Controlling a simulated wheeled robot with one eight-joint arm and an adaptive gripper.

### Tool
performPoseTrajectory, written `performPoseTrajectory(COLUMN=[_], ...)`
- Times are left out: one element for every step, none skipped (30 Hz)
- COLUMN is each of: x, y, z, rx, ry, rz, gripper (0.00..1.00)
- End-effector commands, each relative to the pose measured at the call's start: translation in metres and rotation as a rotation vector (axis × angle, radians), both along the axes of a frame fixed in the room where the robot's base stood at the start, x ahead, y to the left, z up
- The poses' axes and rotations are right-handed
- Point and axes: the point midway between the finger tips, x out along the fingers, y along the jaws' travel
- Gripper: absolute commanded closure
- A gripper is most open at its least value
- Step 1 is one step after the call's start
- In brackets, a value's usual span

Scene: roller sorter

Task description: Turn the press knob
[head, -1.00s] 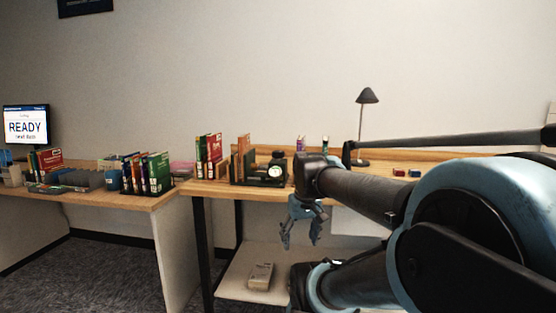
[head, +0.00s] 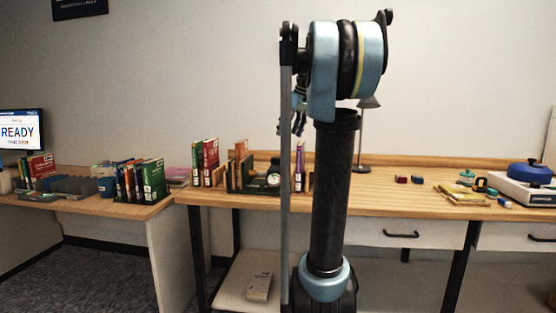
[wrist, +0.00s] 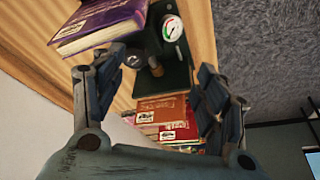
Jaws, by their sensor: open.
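The press (head: 250,178) stands on the wooden table between books. It is a dark green frame with a round white gauge (head: 273,180). In the wrist view the gauge (wrist: 172,28) shows near the top, with the dark green press body (wrist: 172,75) below it. A small dark round part (wrist: 135,59) lies beside it; I cannot tell whether this is the knob. My gripper (wrist: 157,68) is open, with the press seen between its fingers and nothing held. In the head view my gripper (head: 299,116) is raised above the table, partly hidden by my arm.
A purple book (wrist: 98,25) is close to the left finger in the wrist view. More books (head: 205,163) stand left of the press. A lamp (head: 362,150) is partly hidden behind my arm. A blue-topped device (head: 528,180) sits at the right.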

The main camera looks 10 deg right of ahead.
Motion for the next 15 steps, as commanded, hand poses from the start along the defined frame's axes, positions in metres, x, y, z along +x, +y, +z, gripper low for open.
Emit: performPoseTrajectory(x=[0.014, 0.02, 0.027, 0.032, 0.037, 0.041, 0.044, 0.046, 0.048, 0.049, 0.05, 0.051, 0.051, 0.052, 0.053], y=[-0.005, -0.007, -0.009, -0.011, -0.012, -0.014, -0.015, -0.016, -0.017, -0.017, -0.018, -0.018, -0.017, -0.017, -0.016], z=[0.01, 0.014, 0.019, 0.023, 0.026, 0.029, 0.031, 0.032, 0.033, 0.033, 0.032, 0.031, 0.029, 0.027, 0.022], rx=[0.002, 0.004, 0.004, 0.005, 0.006, 0.007, 0.008, 0.007, 0.007, 0.007, 0.007, 0.008, 0.008, 0.008, 0.007], ry=[-0.009, -0.014, -0.021, -0.024, -0.029, -0.033, -0.036, -0.038, -0.04, -0.041, -0.042, -0.043, -0.043, -0.043, -0.042], rz=[0.019, 0.03, 0.044, 0.053, 0.062, 0.069, 0.075, 0.08, 0.084, 0.085, 0.086, 0.086, 0.086, 0.086, 0.086], gripper=[0.33, 0.33, 0.33, 0.33, 0.33, 0.33, 0.33, 0.33, 0.33, 0.33, 0.33, 0.33, 0.33, 0.33, 0.33])
